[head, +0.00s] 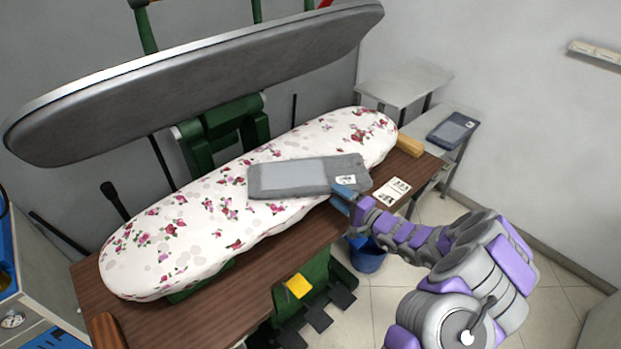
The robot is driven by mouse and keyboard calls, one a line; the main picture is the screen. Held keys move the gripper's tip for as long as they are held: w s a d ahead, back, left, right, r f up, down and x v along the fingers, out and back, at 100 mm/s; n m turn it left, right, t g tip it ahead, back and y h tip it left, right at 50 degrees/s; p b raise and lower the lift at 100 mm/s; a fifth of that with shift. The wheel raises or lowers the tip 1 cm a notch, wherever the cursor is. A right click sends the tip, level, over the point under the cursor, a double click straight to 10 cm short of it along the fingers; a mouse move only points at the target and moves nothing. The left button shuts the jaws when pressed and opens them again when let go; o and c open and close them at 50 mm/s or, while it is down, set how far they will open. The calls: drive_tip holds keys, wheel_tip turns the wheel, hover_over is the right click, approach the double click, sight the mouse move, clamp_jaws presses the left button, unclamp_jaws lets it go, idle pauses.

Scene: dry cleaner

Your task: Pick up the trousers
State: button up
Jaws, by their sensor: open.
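The grey folded trousers (290,178) lie flat on the flowered padded ironing board (180,235), toward its right half. A small white label shows at their right end. My gripper (343,192) is at that right end, right by the edge of the cloth near the label. My arm reaches in from the lower right. The gripper is open, though its fingertips are small and partly hidden, and I cannot tell whether they touch the cloth.
The grey upper press plate (200,80) hangs raised above the board. A wooden table (240,295) lies under the board, with a white printed card (393,190) at right. A dark folded garment (453,130) lies on a side table. A blue bucket (368,258) stands on the floor.

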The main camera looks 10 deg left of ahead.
sight(331, 194)
drive_tip(key=x, duration=0.5)
drive_tip(key=shift+s+a+f, duration=0.1)
drive_tip(key=shift+s+a, duration=0.15)
drive_tip(key=shift+s, duration=0.2)
drive_tip(key=shift+d, duration=0.6)
drive_tip(key=shift+c, duration=1.3)
drive_tip(key=shift+d, duration=0.35)
drive_tip(key=c, duration=0.3)
drive_tip(key=shift+a, duration=0.25)
drive_tip(key=c, duration=0.3)
drive_tip(key=shift+a, duration=0.4)
clamp_jaws()
